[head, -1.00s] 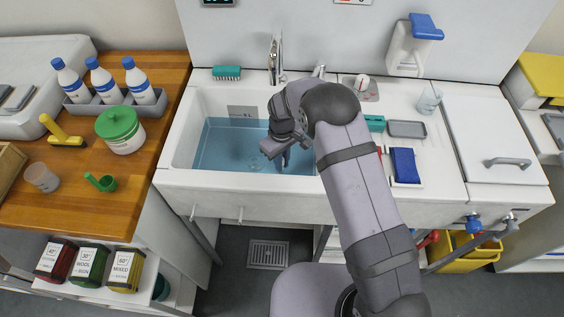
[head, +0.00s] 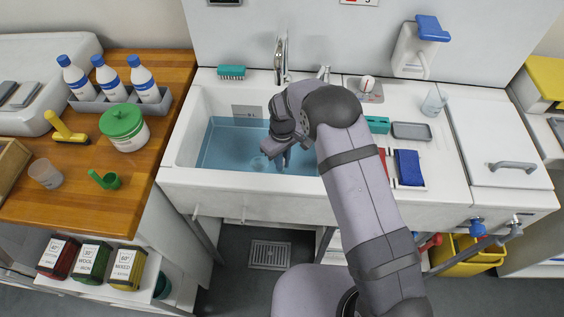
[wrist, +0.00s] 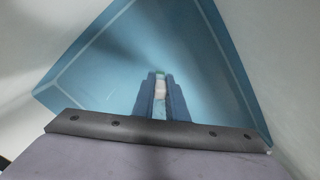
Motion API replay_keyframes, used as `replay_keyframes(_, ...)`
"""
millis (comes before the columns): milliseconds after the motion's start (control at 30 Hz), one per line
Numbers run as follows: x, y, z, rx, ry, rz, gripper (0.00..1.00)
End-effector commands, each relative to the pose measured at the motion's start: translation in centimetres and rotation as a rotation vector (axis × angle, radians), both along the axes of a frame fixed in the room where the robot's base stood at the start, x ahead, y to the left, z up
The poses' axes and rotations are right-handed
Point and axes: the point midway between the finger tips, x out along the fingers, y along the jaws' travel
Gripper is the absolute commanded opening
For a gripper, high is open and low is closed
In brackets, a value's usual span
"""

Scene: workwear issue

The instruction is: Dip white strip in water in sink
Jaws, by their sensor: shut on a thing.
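The sink (head: 190,172) is a white basin holding blue water (head: 232,150), which also fills the floor of the wrist view (wrist: 105,75). My gripper (head: 285,160) points down over the right part of the water. In the wrist view its two blue fingers (wrist: 160,98) are shut on the small white strip (wrist: 160,88), which shows between them. In the head view my wrist and fingers hide the strip. I cannot tell whether its lower end touches the water.
A faucet (head: 280,62) stands behind the basin, and a green brush (head: 231,72) lies on the back ledge. Basin walls surround my gripper. On the right ledge are a grey tray (head: 410,131) and a blue pad (head: 408,167). Bottles (head: 144,82) stand on the left wooden counter.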

Motion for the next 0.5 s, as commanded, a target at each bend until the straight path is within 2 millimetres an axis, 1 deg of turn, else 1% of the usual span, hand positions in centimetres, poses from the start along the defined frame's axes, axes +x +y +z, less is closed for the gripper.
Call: replay_keyframes(500,0.04,-1.05,0.03,0.001,-0.001,-0.001,0.00)
